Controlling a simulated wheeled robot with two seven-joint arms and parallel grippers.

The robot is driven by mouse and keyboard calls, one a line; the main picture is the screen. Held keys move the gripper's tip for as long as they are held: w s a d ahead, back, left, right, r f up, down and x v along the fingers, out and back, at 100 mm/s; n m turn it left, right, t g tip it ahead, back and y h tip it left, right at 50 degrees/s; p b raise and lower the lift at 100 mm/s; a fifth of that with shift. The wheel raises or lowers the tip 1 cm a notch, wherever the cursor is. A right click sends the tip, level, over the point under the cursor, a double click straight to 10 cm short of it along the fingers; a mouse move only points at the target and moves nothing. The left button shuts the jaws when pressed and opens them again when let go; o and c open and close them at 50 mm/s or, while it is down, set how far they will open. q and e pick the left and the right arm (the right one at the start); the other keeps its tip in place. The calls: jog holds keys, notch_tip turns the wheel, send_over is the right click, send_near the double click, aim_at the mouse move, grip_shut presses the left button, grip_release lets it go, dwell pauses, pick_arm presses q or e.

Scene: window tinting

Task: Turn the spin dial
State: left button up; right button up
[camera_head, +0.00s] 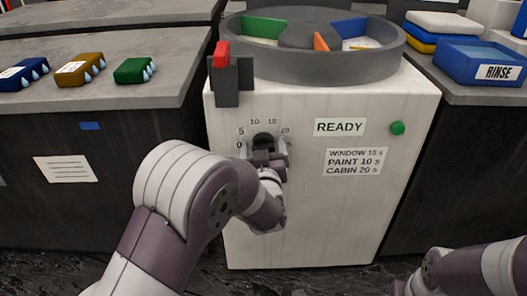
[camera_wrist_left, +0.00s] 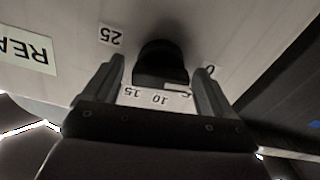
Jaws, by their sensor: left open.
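The spin dial (camera_head: 263,139) is a dark round knob on the front of the white cabinet, ringed by number labels. It also shows in the left wrist view (camera_wrist_left: 160,60), dark, with a small white mark (camera_wrist_left: 178,93) at its lower right. My left gripper (camera_head: 267,152) is at the dial with its jaws open. In the left wrist view one finger stands on each side of the dial; I cannot tell whether they touch it. The gripper hides the dial's lower part in the head view. Part of my right arm shows at lower right; its jaws do not show.
A round grey tub (camera_head: 290,68) with coloured sections tops the cabinet (camera_head: 310,225). A red-topped switch (camera_head: 222,60) sits at its left edge. A READY sign (camera_head: 340,127) and green button (camera_head: 397,128) are right of the dial. Dark counters flank the cabinet.

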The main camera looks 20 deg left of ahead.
pick_arm(q)
jog(key=c, duration=1)
jog(key=shift+o, duration=0.2)
jog(key=shift+r+m+p, duration=0.15)
jog(key=shift+m+p, duration=0.75)
jog(key=shift+p, duration=0.35)
jog(key=m+p, duration=0.7)
jog(key=shift+d, duration=0.15)
jog(key=m+p, duration=0.3)
jog(key=m, duration=0.1)
jog(key=shift+p, duration=0.35)
jog(key=shift+f+m+p, duration=0.2)
jog(key=shift+m+p, duration=0.25)
jog(key=shift+m, duration=0.3)
jog(key=shift+f+m+p, duration=0.15)
jog(key=shift+m+p, duration=0.3)
jog(key=shift+m, duration=0.3)
jog(key=o, duration=1)
jog(key=shift+c, duration=0.2)
jog(key=shift+s+d, duration=0.1)
